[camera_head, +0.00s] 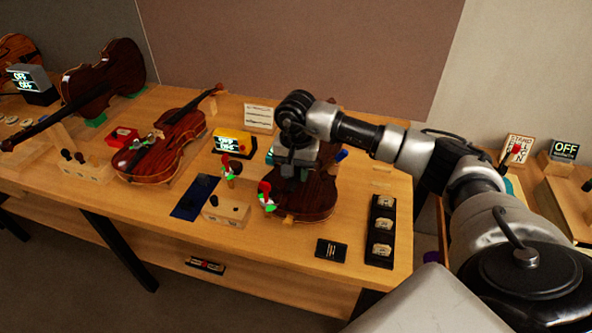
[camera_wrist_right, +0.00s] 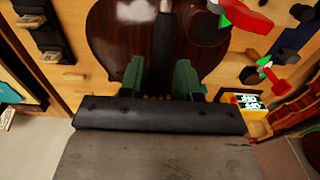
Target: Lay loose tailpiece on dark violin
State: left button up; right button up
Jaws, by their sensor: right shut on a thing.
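The dark violin (camera_head: 312,203) lies on the bench under my right arm, and its dark red-brown body (camera_wrist_right: 115,35) fills the top of the right wrist view. My right gripper (camera_wrist_right: 160,82) is over the violin body, shut on the loose tailpiece (camera_wrist_right: 163,45), a dark narrow strip between its fingers. In the head view the right gripper (camera_head: 292,175) hides the middle of the violin, and the tailpiece cannot be made out there. Whether the tailpiece touches the violin I cannot tell. My left gripper is not in view.
A red and green piece (camera_head: 266,194) stands at the violin's left edge, close to the gripper. A wooden block (camera_head: 226,211), a blue mat (camera_head: 195,197) and another violin (camera_head: 158,150) lie to the left. A black tray (camera_head: 381,230) stands to the right.

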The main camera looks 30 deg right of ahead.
aim_at(297, 192)
jog(key=shift+f, duration=0.2)
jog(key=shift+f+b, duration=0.3)
jog(key=shift+b, duration=0.15)
jog(key=shift+f+b, duration=1.65)
jog(key=shift+f, duration=0.25)
jog(key=o, duration=1)
jog(key=shift+s+d+r, duration=0.1)
jog(key=shift+r, duration=0.2)
notch_tip(297, 192, up, 10)
jog(key=shift+r+b, duration=0.2)
jog(key=shift+b, duration=0.85)
